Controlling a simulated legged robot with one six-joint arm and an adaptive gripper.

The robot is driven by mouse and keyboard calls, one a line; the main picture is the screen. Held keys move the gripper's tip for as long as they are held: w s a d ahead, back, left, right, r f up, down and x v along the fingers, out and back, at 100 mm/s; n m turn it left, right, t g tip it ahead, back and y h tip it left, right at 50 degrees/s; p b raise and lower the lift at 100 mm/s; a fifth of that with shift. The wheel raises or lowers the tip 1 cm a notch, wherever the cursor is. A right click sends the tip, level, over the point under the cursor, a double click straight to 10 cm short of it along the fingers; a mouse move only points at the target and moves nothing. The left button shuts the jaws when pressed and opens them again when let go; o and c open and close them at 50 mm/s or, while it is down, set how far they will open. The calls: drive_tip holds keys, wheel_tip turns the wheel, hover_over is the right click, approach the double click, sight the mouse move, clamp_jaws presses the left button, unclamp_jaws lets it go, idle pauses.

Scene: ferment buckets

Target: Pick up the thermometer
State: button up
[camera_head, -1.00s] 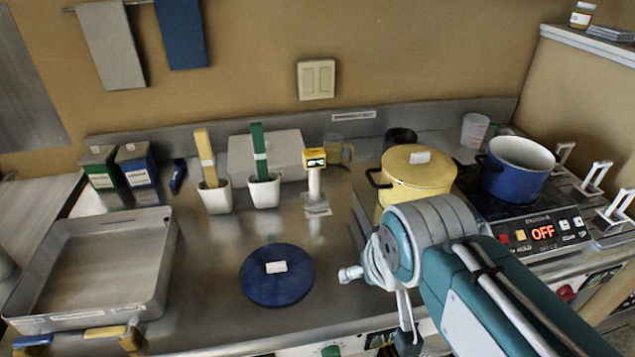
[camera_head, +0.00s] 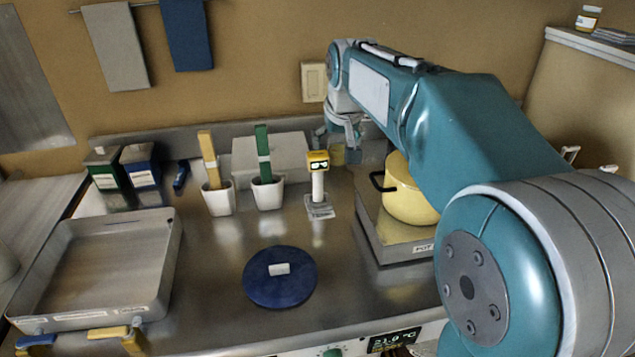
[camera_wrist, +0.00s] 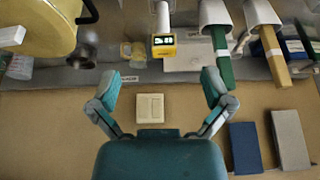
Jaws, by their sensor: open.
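The thermometer (camera_head: 318,163) has a yellow head with a dark display and a white stem. It stands upright in a small clear holder (camera_head: 319,207) on the steel counter, right of the two white cups. In the wrist view its yellow head (camera_wrist: 164,44) shows beyond the gap between my fingertips, and the display is lit green. My gripper (camera_wrist: 159,80) is open and empty, with its two teal fingers spread apart. In the head view my gripper (camera_head: 345,132) is near the back wall, right of the thermometer and apart from it.
White cups (camera_head: 218,201) holding a yellow and a green stick stand left of the thermometer. A yellow pot (camera_head: 408,190) stands to its right. A blue lid (camera_head: 280,287) lies in front. A metal tray (camera_head: 165,265) is at left. A wall switch (camera_wrist: 150,108) is behind.

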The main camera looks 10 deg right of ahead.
approach(319, 155)
drive_tip(key=w+f, duration=0.1)
drive_tip(key=x, duration=1.1)
drive_tip(key=shift+s+f, duration=0.2)
drive_tip(key=shift+s, duration=0.1)
drive_tip(key=shift+r, duration=0.1)
drive_tip(key=c, duration=1.1)
